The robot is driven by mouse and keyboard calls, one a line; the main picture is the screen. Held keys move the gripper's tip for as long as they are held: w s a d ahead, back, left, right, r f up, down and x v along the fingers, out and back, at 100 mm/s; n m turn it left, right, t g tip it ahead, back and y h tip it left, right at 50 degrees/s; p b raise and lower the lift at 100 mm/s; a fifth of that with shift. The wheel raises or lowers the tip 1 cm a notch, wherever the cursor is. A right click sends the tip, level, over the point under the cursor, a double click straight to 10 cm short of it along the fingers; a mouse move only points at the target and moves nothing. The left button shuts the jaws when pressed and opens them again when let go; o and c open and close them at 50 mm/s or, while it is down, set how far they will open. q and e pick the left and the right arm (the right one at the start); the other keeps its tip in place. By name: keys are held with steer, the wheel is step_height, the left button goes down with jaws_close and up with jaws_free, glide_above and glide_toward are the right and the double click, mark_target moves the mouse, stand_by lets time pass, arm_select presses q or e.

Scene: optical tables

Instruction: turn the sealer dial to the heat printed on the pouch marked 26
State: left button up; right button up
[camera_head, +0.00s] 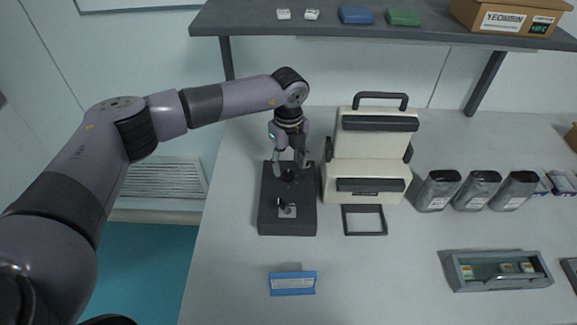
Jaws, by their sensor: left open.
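A dark grey box (268,221) lies on the table in the head view. A black round knob, likely the dial (288,176), sits on its far half. A second small black part (281,202) stands on a pale plate nearer the front. My left gripper (287,169) points down over the far knob with its fingers open on either side; I cannot tell if they touch it. Three dark pouches (438,190), (477,190), (514,190) with pale labels stand at the right; their print is too small to read. My right gripper is not in view.
A cream case-like machine (367,150) with black handles stands right beside the box, a black frame (365,220) in front. A blue-framed card (292,283) lies at the front. A grey tray (497,285) is front right. A shelf (350,23) overhangs the back.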

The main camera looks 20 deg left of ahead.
mark_target(288, 173)
arm_select(q)
steer(key=shift+f+p, duration=0.3)
steer(key=shift+f, duration=1.5)
jaws_close()
